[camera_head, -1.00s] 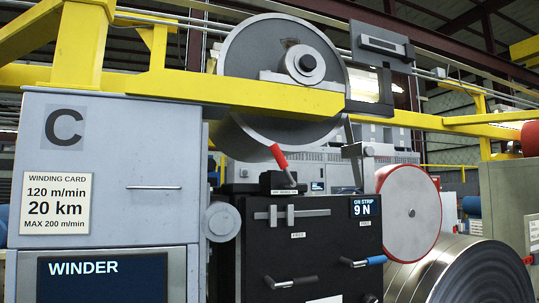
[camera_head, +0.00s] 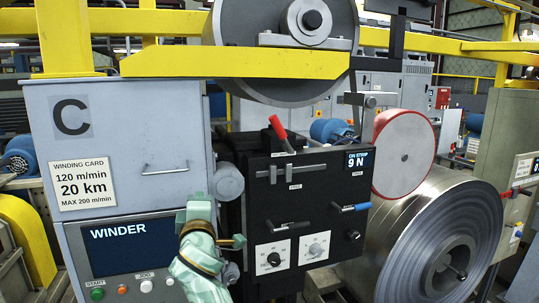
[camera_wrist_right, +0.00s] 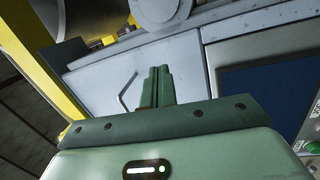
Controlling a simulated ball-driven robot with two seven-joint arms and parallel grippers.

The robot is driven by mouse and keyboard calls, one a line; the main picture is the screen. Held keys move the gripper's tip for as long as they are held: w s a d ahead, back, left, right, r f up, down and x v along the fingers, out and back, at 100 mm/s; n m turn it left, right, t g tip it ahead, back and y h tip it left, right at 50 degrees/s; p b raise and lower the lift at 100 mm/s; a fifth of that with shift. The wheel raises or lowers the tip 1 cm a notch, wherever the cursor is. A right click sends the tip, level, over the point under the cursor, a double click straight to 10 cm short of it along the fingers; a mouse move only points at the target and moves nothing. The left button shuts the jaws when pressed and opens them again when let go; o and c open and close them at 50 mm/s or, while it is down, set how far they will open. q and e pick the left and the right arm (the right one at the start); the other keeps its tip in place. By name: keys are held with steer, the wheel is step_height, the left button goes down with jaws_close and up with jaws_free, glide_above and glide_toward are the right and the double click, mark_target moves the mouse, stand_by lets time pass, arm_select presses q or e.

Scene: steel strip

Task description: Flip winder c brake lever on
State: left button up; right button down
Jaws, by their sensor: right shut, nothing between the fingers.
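A red-handled lever (camera_head: 279,128) stands on top of the black control box (camera_head: 305,190) beside the winder C cabinet (camera_head: 120,130), its grip leaning up to the left. A blue-handled lever (camera_head: 352,207) and a dark-handled lever (camera_head: 288,228) are on the box front. Their small labels are too small to read. My left gripper is not in view.
A large steel strip coil (camera_head: 432,240) and a red-rimmed disc (camera_head: 403,155) stand right of the box. A yellow beam (camera_head: 235,64) and a big grey roller (camera_head: 285,85) are above. The cabinet handle (camera_head: 165,169) sticks out.

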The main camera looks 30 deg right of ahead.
mark_target(280, 135)
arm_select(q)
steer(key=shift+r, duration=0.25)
arm_select(e)
steer(key=s+d+r+n+g+h, duration=0.1)
steer(key=s+d+r+g+h, duration=0.2)
steer(key=s+d+r+h, duration=0.5)
steer(key=shift+r+n, duration=0.4)
steer(key=shift+r, duration=0.15)
steer(key=shift+s, duration=0.15)
